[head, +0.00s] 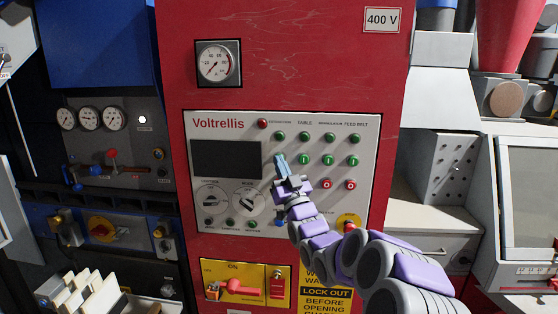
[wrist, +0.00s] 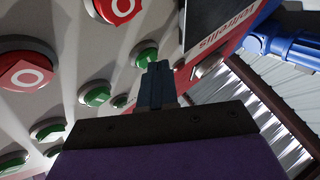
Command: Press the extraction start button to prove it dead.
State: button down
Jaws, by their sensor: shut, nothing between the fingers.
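The white control panel (head: 225,130) marked Voltrellis is on the red cabinet. Its extraction label is at the left of the label row, by a red lamp (head: 263,123). My gripper (head: 281,162) is shut and empty, with its blue fingertips in front of the panel at the left end of the green button row. They hide the place where the extraction start button would be. In the wrist view the shut fingers (wrist: 157,82) point at the panel, and a green button (wrist: 147,55) shows partly behind their tips. I cannot tell whether they touch.
Green buttons (head: 328,160) and red stop buttons (head: 323,184) lie right of my gripper. A dark screen (head: 226,160) and rotary switches are to the left. Below, a red handle (head: 243,288) sits on a yellow plate marked ON, beside a lock-out sign (head: 328,293).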

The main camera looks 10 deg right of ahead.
dwell(0.6)
jog(key=shift+s+a+b, duration=0.2)
jog(key=shift+s+b, duration=0.25)
jog(key=shift+s, duration=0.25)
jog(key=shift+s, duration=0.1)
jog(key=s, duration=0.1)
jog(key=s+a+b, duration=0.1)
jog(key=s, duration=0.1)
jog(key=s+b, duration=0.1)
jog(key=shift+s+a, duration=0.25)
jog(key=shift+a, duration=0.05)
dwell(0.5)
